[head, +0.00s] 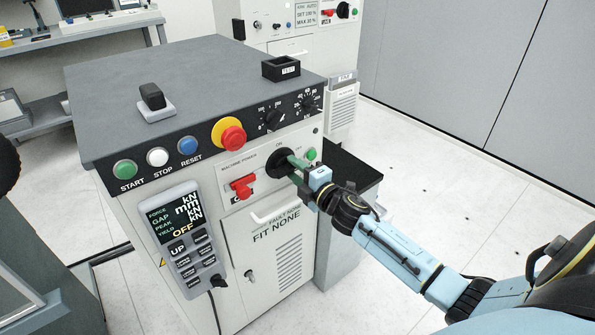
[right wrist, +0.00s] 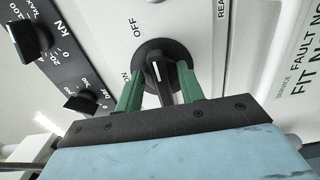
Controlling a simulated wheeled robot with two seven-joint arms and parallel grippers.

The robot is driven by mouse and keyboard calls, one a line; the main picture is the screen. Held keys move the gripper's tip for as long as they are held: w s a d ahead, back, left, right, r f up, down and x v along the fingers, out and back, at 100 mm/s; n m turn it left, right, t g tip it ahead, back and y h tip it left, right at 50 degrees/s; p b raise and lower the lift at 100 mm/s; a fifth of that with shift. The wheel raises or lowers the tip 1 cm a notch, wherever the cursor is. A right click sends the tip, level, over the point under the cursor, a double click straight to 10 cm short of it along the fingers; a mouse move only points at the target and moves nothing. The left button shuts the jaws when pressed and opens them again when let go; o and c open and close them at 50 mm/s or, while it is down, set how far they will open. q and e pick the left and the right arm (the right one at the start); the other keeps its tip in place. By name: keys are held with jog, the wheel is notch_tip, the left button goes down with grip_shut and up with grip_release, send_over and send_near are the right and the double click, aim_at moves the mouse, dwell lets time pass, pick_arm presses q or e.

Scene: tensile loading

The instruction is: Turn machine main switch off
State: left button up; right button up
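The machine power switch is a black rotary knob (head: 276,165) on the front panel of the grey-topped white machine. In the right wrist view the knob (right wrist: 162,78) has a raised bar with a white line running roughly up the picture, with OFF above and ON to its left. My right gripper (head: 299,163) is at the knob. In the right wrist view its green fingers (right wrist: 158,88) stand on either side of the bar, open, with narrow gaps seeming to show. My left gripper is not in view.
A red emergency button (head: 232,136) on a yellow base and a red switch (head: 242,187) sit left of the knob. A green lamp (head: 311,154) is just right. A handle (head: 274,214) and a hanging keypad (head: 183,240) are below. The floor at right is clear.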

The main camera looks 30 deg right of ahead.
jog(key=shift+s, duration=0.1)
